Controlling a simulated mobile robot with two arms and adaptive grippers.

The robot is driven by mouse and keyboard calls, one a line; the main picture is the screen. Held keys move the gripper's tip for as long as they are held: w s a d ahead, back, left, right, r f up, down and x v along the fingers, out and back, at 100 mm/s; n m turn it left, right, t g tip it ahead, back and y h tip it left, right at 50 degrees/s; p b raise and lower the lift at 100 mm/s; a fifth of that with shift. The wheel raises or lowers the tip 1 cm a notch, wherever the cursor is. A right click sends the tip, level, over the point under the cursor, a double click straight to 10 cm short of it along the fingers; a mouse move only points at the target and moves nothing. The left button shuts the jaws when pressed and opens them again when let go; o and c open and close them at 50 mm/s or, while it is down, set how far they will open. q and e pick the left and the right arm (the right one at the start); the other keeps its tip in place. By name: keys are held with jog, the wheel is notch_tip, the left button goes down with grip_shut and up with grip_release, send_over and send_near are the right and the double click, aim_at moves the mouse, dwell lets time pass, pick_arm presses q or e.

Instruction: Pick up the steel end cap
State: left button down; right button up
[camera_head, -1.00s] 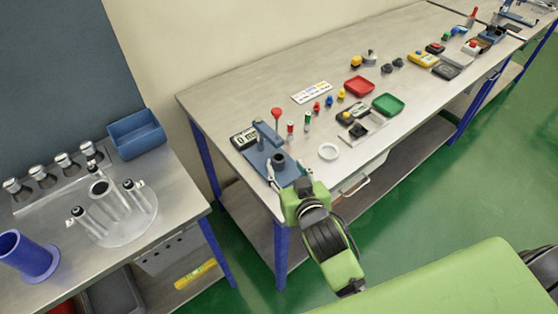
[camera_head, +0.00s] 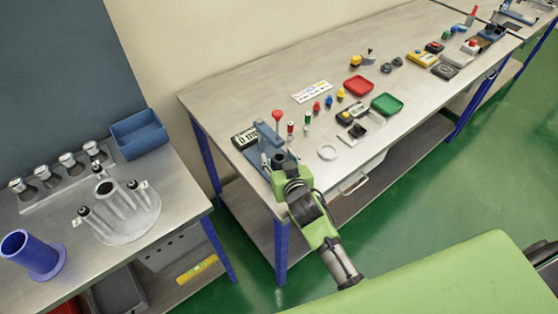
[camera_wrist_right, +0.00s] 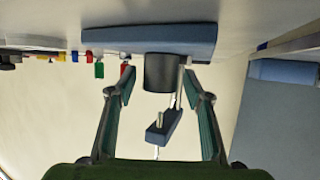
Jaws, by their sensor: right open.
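Several silver-topped pieces that look like steel end caps (camera_head: 67,159) stand in a row in dark holders at the back of the left bench. I cannot tell which one is the task's cap. My right gripper (camera_head: 280,158) is far from them, at the blue press fixture (camera_head: 265,138) on the long table. In the right wrist view, its two green-padded fingers (camera_wrist_right: 158,84) are open on either side of a dark cylinder (camera_wrist_right: 159,72) on the fixture's blue plate. Contact cannot be made out. My left gripper is out of view.
On the left bench stand a round clear stand (camera_head: 130,222) with tubes, a blue flanged tube (camera_head: 30,255) and a blue bin (camera_head: 138,134). A display box, white ring (camera_head: 327,152), red tray (camera_head: 358,86) and green tray (camera_head: 386,104) lie on the long table. A gap separates the tables.

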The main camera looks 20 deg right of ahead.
grip_shut()
jog(key=shift+r, duration=0.1)
jog(key=shift+r, duration=0.1)
